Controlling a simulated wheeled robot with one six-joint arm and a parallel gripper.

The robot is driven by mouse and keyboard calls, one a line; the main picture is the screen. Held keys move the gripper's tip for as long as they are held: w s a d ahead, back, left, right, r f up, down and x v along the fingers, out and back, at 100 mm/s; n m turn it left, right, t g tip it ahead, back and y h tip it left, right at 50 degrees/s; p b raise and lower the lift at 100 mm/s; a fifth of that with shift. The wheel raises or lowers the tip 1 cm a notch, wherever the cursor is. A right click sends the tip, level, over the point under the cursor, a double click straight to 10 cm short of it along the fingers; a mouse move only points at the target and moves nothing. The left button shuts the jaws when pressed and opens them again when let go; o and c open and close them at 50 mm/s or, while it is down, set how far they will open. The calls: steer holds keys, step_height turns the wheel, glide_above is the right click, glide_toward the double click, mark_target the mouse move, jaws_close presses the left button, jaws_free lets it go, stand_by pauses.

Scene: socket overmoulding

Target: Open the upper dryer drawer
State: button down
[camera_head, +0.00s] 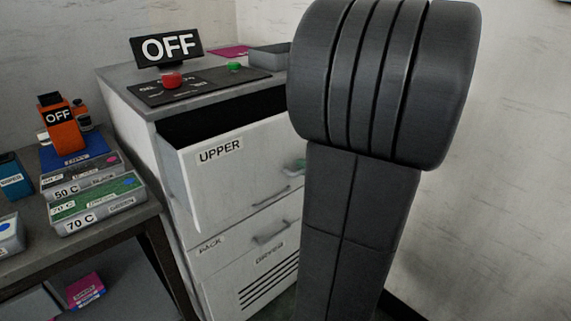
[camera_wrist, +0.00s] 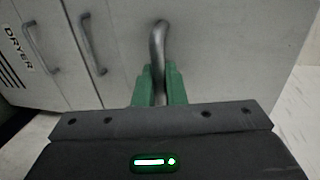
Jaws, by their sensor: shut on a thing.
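The upper dryer drawer (camera_head: 222,185), a pale front labelled "UPPER", stands pulled out from the dryer in the head view, with a dark gap showing above it. My gripper (camera_wrist: 159,88) has green fingers and is shut on the curved metal handle (camera_wrist: 157,42) of a pale front in the wrist view. In the head view only a green bit of my gripper (camera_head: 296,165) shows at the upper drawer's right side, and my dark arm hides the rest. How far the drawer is out is partly hidden.
Lower handles (camera_head: 272,234) sit below on the dryer front. An OFF sign (camera_head: 166,47), a red button (camera_head: 171,80) and a green button (camera_head: 235,67) are on the dryer top (camera_head: 120,76). A bench (camera_head: 95,228) with labelled boxes stands close at left.

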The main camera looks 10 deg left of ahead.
steer(key=f+b+v, duration=0.1)
steer(key=f+v, duration=0.1)
steer(key=v, duration=0.8)
steer(key=shift+s+d, duration=0.3)
steer(key=shift+d, duration=0.1)
steer(key=c, duration=1.9)
jaws_free()
steer(key=p+v, duration=0.2)
steer(key=v, duration=1.1)
steer(key=shift+s+d, duration=0.15)
steer(key=shift+d, duration=0.2)
steer(key=shift+a, duration=0.1)
steer(key=b+x, duration=0.2)
steer(key=x, duration=1.1)
steer(key=shift+w+a, duration=0.2)
steer(key=shift+a, duration=0.1)
steer(key=shift+f, duration=0.1)
